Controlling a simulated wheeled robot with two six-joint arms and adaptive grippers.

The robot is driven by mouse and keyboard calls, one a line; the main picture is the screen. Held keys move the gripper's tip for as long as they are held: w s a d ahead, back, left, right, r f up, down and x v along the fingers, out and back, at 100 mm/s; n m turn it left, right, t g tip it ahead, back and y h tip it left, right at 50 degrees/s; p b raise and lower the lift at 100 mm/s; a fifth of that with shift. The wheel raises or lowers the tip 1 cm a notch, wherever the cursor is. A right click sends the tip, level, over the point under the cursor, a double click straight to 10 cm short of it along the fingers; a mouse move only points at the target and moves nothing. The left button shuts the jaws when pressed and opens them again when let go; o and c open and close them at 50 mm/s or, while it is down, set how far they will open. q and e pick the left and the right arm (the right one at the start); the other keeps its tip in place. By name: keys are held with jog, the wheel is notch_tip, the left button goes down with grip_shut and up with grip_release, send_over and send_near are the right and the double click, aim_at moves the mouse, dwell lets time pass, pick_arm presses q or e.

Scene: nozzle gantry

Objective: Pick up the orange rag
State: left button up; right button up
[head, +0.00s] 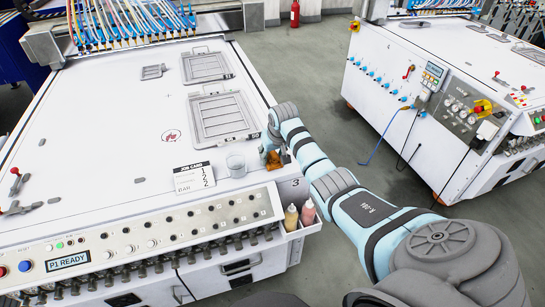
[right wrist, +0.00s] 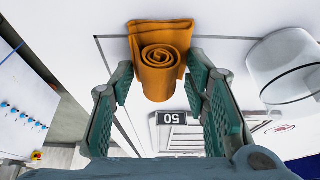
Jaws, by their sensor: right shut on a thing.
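The orange rag (head: 275,161) is at the right edge of the white machine top in the head view. In the right wrist view the rag (right wrist: 160,60) is a roll with its spiral end facing the camera. My right gripper (head: 273,154) reaches the rag from the right. In the right wrist view its green fingers (right wrist: 160,82) stand on both sides of the rag, shut on it. Whether the rag touches the machine top is unclear. My left gripper is not in view.
A clear cup (head: 236,166) stands just left of the rag, and a job card (head: 194,177) lies beyond it. Two bottles (head: 291,218) sit in a holder at the front right corner. Framed plates (head: 221,117) lie farther back. The left machine top is mostly clear.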

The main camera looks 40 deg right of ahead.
aim_at(273, 152)
jog(key=shift+r, duration=0.55)
notch_tip(273, 152, up, 19)
jog(key=p, duration=0.2)
jog(key=o, duration=0.5)
jog(key=c, duration=0.4)
